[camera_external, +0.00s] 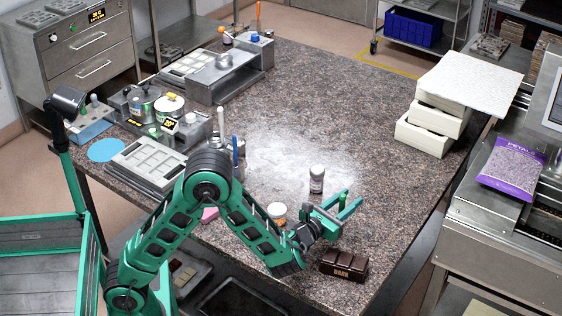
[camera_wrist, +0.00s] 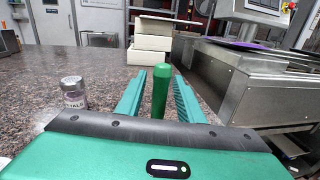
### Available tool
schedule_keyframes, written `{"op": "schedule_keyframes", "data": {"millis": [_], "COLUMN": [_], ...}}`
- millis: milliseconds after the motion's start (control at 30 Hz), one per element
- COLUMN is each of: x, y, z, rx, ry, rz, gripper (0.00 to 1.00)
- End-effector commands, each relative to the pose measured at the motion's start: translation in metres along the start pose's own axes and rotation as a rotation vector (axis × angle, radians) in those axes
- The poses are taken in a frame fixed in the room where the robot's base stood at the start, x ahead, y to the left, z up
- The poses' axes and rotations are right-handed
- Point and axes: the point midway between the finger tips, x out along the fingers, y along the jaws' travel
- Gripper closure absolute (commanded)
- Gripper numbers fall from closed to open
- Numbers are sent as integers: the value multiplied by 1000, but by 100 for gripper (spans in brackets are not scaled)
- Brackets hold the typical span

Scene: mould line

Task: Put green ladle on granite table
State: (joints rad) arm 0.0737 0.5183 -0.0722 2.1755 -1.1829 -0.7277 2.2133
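The green ladle shows as a dark green upright handle (camera_external: 343,199), and it also shows in the wrist view (camera_wrist: 160,92). Its lower part is hidden behind my gripper. My gripper (camera_external: 339,207) is low over the near right part of the granite table (camera_external: 390,135). In the wrist view its two teal fingers (camera_wrist: 159,97) are apart, one on each side of the handle, with a gap showing on both sides. The table's speckled top fills much of the external view. I cannot tell what the ladle's lower end rests on.
A spice jar (camera_external: 316,180) stands left of my gripper, and another small jar (camera_external: 277,212) is beside my wrist. A dark brown box (camera_external: 344,264) lies just in front. White boxes (camera_external: 425,138) are stacked at the right edge. The table's right middle is clear.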

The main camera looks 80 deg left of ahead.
Motion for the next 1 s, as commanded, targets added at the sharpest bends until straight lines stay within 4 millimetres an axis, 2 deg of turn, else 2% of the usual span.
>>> {"op": "schedule_keyframes", "data": {"millis": [300, 500, 600, 700, 1000], "x": [-63, -92, -101, -106, -107], "y": [-2, -1, 0, 0, 0], "z": [0, 0, 0, 0, 0], "rx": [4, 2, 2, 2, 0], "ry": [1, 1, 1, 0, -1], "rz": [-5, -2, -1, 0, 1], "gripper": [66, 66, 66, 61, 61]}}
